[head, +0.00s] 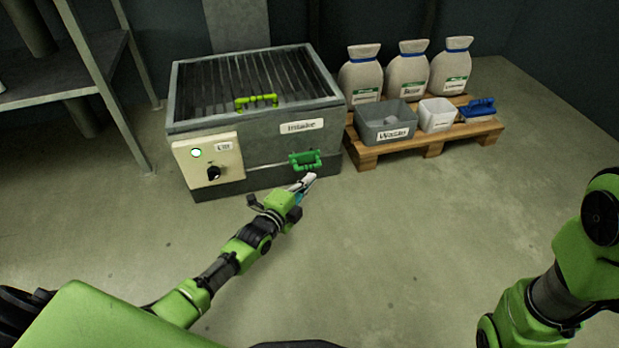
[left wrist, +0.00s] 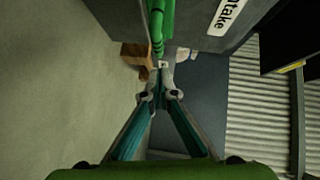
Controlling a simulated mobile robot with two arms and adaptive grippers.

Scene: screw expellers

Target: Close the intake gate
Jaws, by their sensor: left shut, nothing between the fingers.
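The grey metal intake box (head: 255,145) stands left of centre in the head view, with an "Intake" label (head: 302,126) on its front. A green handle (head: 305,161) sits low on the front, right of the control panel; I take it for the gate's handle. My left gripper (head: 309,180) is shut and empty just below and in front of that handle. In the left wrist view the fingertips (left wrist: 164,68) meet close to the green handle (left wrist: 158,28); I cannot tell whether they touch. The gate's position is unclear. My right gripper is out of view.
A cream control panel (head: 208,162) with a lit green light and a black knob is on the box's front left. A slatted grate (head: 215,85) with a yellow-green handle (head: 256,101) tops it. A pallet (head: 432,146) with sacks and bins stands right. The front floor is clear.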

